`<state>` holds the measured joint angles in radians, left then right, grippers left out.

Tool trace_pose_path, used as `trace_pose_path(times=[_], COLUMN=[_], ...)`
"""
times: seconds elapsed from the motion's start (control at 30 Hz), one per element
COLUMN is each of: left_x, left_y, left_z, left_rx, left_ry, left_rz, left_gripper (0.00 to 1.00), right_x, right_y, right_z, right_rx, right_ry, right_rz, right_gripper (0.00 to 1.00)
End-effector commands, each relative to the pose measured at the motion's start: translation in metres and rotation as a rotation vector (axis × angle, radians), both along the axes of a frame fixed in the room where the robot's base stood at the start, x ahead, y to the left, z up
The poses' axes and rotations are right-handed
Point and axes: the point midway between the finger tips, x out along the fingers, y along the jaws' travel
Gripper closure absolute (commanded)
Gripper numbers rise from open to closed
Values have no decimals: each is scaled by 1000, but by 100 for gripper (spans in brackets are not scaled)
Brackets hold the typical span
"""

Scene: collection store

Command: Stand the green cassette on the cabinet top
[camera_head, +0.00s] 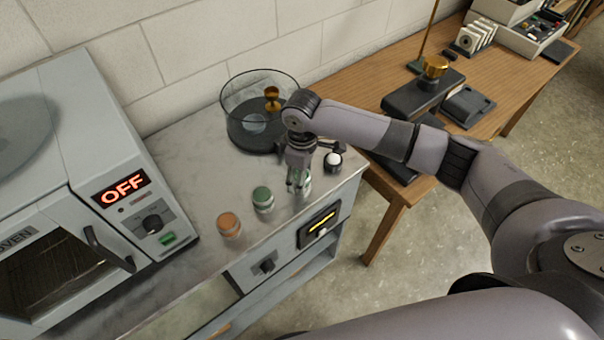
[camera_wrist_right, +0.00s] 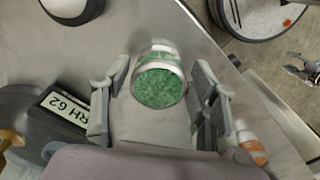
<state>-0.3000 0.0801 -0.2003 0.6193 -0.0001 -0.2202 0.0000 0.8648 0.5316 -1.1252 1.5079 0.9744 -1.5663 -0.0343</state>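A green cassette, a small round clear container of green granules, is between the fingers of my right gripper (camera_head: 298,184) in the head view, mostly hidden there. The right wrist view shows this cassette (camera_wrist_right: 159,86) with its green round face toward the camera. The fingers (camera_wrist_right: 160,88) stand on both sides of it with narrow gaps, so the gripper looks open around it. A second green cassette (camera_head: 263,199) stands on the cabinet top (camera_head: 190,170), left of the gripper, and an orange cassette (camera_head: 229,224) stands further left. My left gripper is not in view.
A glass bowl (camera_head: 236,121) with a small brass item stands behind the gripper. A dark-based white knob (camera_head: 333,161) is close on the right. An oven (camera_head: 90,200) showing OFF fills the left. A wooden table (camera_head: 345,95) with equipment stands at the right.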

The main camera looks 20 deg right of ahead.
Motion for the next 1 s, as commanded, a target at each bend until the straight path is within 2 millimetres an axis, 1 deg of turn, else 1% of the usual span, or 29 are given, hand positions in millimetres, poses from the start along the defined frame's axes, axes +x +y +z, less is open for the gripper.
trace_pose_path(times=[0.03, 0.1, 0.37, 0.5, 0.57, 0.67, 0.8, 1.0], left_x=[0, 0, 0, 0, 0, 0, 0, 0], left_y=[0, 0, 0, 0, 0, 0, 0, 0], left_z=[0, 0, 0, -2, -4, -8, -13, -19], left_rx=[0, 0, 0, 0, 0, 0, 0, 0], left_ry=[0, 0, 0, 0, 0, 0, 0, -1], left_rz=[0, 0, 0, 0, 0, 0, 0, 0], left_gripper=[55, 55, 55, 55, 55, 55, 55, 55], right_x=[0, 0, 0, 1, 1, 1, 1, 1], right_y=[0, 0, 0, 0, 1, 0, 0, 0], right_z=[0, 0, 1, 8, 16, 35, 66, 103], right_rx=[0, 0, 0, 1, 2, 1, 2, 1], right_ry=[0, 0, 0, -2, -3, -5, -6, -2], right_rz=[0, 0, 0, 0, 0, 2, 1, -1], right_gripper=[40, 36, 36, 36, 36, 36, 36, 36])
